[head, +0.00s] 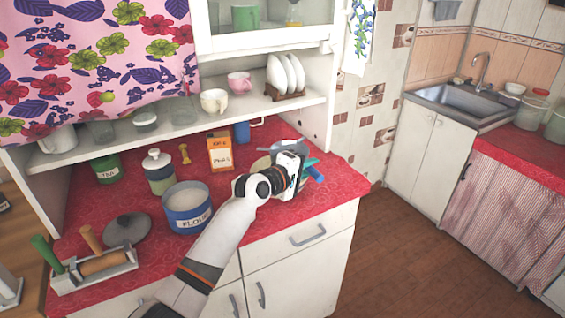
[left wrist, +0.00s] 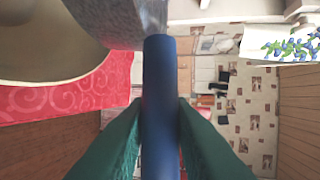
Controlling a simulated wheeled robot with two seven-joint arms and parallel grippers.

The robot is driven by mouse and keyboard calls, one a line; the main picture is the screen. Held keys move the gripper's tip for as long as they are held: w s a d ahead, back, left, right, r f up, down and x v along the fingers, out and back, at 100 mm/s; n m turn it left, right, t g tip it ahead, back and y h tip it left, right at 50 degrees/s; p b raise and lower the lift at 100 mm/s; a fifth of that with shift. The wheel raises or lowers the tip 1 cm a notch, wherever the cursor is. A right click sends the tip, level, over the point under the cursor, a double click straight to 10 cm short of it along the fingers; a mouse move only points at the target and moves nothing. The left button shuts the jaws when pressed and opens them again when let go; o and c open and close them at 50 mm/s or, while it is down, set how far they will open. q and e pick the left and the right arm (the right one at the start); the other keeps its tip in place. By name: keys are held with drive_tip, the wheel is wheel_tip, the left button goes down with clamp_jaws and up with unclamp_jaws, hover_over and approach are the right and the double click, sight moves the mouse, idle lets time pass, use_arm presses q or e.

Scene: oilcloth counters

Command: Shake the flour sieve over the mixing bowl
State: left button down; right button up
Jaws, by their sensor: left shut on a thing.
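The flour sieve has a grey, dusty-looking head (head: 291,146) and a blue handle (left wrist: 160,100). My left gripper (head: 312,168) is shut on the handle at the right end of the red counter. Its green fingers (left wrist: 160,140) press the handle from both sides in the left wrist view. The sieve head (left wrist: 125,18) overlaps the beige mixing bowl (left wrist: 40,45) there. The bowl (head: 258,166) is mostly hidden behind my wrist in the head view, so I cannot tell the sieve's exact height above it. My right gripper is not in view.
An open blue flour canister (head: 187,222) stands left of my forearm, its grey lid (head: 127,229) beside it. A rolling-pin rack (head: 95,268) is at front left. A pasta box (head: 220,153) and jar (head: 159,172) stand behind. A dish shelf (head: 190,127) overhangs the back.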

use_arm(q)
drive_tip(key=shift+a, duration=0.2)
drive_tip(key=s+a, duration=0.1)
drive_tip(key=s+a+p, duration=0.1)
drive_tip(key=a, duration=0.1)
drive_tip(key=s+a+p, duration=0.1)
drive_tip(key=shift+a, duration=0.4)
drive_tip(key=shift+d, duration=0.1)
drive_tip(key=w+d, duration=0.2)
drive_tip(key=d, duration=0.1)
drive_tip(key=w+d, duration=0.1)
drive_tip(key=d, duration=0.1)
drive_tip(key=shift+b, duration=0.3)
drive_tip(key=s+a, duration=0.1)
drive_tip(key=s+a+p, duration=0.1)
drive_tip(key=a, duration=0.1)
drive_tip(key=s+a+p, duration=0.1)
drive_tip(key=a, duration=0.1)
